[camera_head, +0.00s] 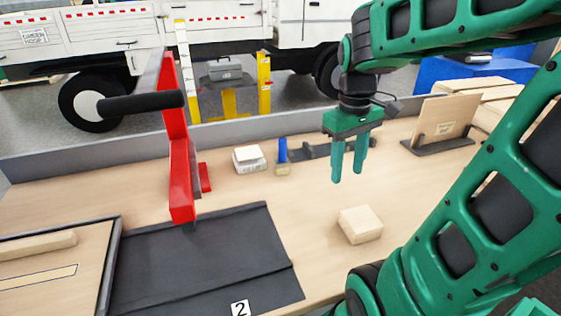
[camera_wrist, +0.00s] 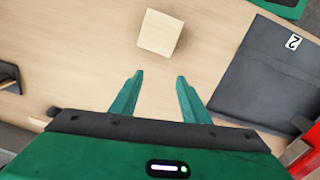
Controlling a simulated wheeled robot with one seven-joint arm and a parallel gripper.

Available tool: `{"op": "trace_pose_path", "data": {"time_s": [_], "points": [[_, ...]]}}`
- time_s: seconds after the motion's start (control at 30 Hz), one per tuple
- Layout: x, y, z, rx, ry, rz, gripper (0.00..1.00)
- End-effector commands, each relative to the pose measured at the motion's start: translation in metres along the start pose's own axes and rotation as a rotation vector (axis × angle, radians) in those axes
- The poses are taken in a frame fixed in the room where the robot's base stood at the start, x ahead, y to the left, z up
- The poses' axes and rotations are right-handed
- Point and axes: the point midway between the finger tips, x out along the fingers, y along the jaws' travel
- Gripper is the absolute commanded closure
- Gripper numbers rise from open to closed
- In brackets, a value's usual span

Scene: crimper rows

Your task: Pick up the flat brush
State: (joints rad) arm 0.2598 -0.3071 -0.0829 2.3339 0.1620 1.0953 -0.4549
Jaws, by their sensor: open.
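A small item with an upright blue handle and a tan lower end (camera_head: 283,152) stands towards the back of the table in the head view. It looks like the flat brush, but it is too small to be sure. It is left of my gripper (camera_head: 348,176) and beside a dark rack. My gripper points down above the table, open and empty, with clear space between its fingers. In the wrist view my gripper (camera_wrist: 159,76) also shows nothing between its fingertips. I cannot make out the brush in the wrist view.
A wooden block (camera_head: 360,224) lies in front of my gripper. A white box (camera_head: 249,158), dark rack (camera_head: 325,150) and card holder (camera_head: 440,145) stand at the back. A red lever press (camera_head: 182,180) rises at left, behind a black mat (camera_head: 220,268). Table around the block is bare.

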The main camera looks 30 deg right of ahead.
Motion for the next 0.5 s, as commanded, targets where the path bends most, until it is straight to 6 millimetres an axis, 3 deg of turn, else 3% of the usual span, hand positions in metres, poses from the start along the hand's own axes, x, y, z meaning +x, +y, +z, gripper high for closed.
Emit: {"op": "trace_pose_path", "data": {"time_s": [0.03,0.3,0.5], "points": [[-0.006,0.000,-0.023,-0.101,-0.005,0.006,0.58],[-0.025,-0.014,-0.134,-0.677,-0.003,0.003,0.58],[-0.029,-0.030,-0.199,-1.029,0.020,-0.019,0.58]]}}
